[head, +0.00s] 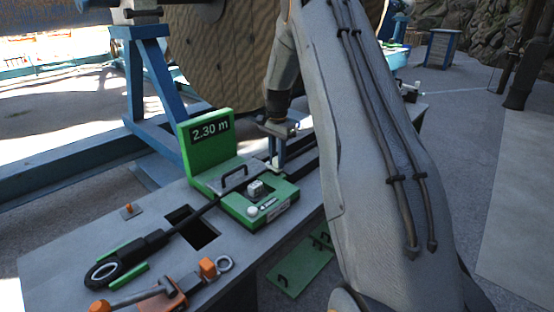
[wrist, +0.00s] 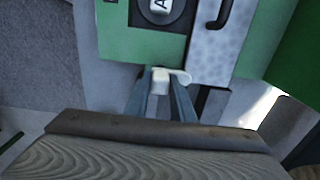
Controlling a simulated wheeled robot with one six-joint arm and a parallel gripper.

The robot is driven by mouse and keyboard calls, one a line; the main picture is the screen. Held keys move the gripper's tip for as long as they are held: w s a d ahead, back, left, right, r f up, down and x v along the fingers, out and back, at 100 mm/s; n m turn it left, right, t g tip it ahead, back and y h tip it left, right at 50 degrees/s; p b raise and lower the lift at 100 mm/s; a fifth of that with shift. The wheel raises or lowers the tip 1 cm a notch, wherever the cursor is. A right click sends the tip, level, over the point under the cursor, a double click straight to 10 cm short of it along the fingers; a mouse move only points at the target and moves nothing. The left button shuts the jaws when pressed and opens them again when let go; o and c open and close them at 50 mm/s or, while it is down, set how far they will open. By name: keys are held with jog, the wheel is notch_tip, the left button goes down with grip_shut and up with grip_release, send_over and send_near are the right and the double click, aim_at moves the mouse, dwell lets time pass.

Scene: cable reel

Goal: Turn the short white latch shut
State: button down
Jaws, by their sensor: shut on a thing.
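The short white latch (wrist: 172,77) is at the edge of the green measuring device in the wrist view. My gripper (wrist: 160,85) has its two fingers closed around the latch's white block end, with a short white arm reaching to the right. In the head view my gripper (head: 276,160) points down at the back edge of the green device (head: 240,200), and the latch (head: 273,161) is partly hidden by the fingers. The device carries a 2.30 m display (head: 209,129) and a metal plate with a black handle (head: 233,177).
A black cable (head: 200,212) runs through the device to a black looped end (head: 105,271) on the grey bench. An orange-handled clamp (head: 170,292) lies near the front edge. A rectangular opening (head: 198,231) is in the bench. A large wooden reel (head: 215,60) stands behind.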

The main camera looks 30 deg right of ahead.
jog(key=c, duration=1.5)
grip_release()
jog(key=shift+r, duration=0.1)
jog(key=shift+r+b, duration=0.85)
jog(key=shift+r, duration=3)
jog(key=s+a+f+n, duration=0.1)
jog(key=s+a+n, duration=0.3)
jog(key=s, duration=0.6)
jog(key=s+a+f+n, duration=0.2)
jog(key=s+a+n, duration=0.3)
jog(key=s+a, duration=0.4)
jog(key=s+a+f+n, duration=0.2)
jog(key=s+a+n, duration=0.3)
jog(key=s, duration=0.8)
jog(key=shift+s+a+f+t, duration=0.15)
jog(key=shift+a, duration=0.45)
jog(key=shift+s+a+f+t, duration=0.1)
jog(key=shift+a+t, duration=0.05)
jog(key=shift+a, duration=0.4)
